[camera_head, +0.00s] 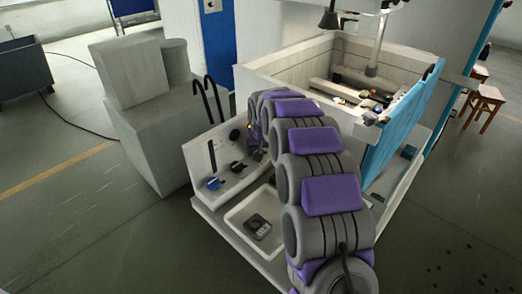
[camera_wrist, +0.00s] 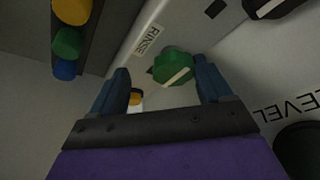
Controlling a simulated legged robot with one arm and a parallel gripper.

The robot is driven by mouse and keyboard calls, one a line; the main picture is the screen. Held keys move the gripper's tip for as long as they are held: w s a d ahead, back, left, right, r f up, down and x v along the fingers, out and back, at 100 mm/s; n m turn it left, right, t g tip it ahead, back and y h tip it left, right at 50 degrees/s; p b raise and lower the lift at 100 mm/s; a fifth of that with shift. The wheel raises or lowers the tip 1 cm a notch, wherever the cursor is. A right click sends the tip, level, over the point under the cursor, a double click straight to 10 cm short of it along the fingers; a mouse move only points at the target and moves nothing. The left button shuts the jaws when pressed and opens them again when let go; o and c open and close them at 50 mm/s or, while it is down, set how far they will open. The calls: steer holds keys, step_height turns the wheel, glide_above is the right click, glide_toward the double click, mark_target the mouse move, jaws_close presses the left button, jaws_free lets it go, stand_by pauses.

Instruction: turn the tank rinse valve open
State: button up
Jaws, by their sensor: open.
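The rinse valve is a green knob (camera_wrist: 173,67) with a white pointer bar, beside a RINSE label (camera_wrist: 147,39) on a pale panel in the wrist view. Its pointer bar lies diagonally, rising to the right. My gripper (camera_wrist: 161,76) is open, with one dark blue finger to the left of the knob and one to the right. In the head view my arm reaches over the machine's front, and I cannot make out the green knob there.
A pale panel (camera_head: 203,158) with a blue knob (camera_head: 213,183) stands left of my arm. A white tray (camera_head: 239,212) holds a small dark device (camera_head: 258,227). Coloured lamps (camera_wrist: 68,41) and a LEVEL label (camera_wrist: 296,109) flank the valve. The open-topped tank (camera_head: 285,67) is behind.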

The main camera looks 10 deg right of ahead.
steer(key=shift+s+a+r, duration=0.1)
steer(key=shift+a+r, duration=0.15)
steer(key=shift+a, duration=0.2)
steer(key=shift+s+a+r, duration=0.1)
steer(key=shift+a+r, duration=0.1)
steer(key=shift+a, duration=0.55)
steer(key=shift+c, duration=1.5)
steer(key=shift+d, duration=0.55)
steer(key=c, duration=0.3)
steer(key=shift+c, duration=0.8)
steer(key=shift+a, duration=0.2)
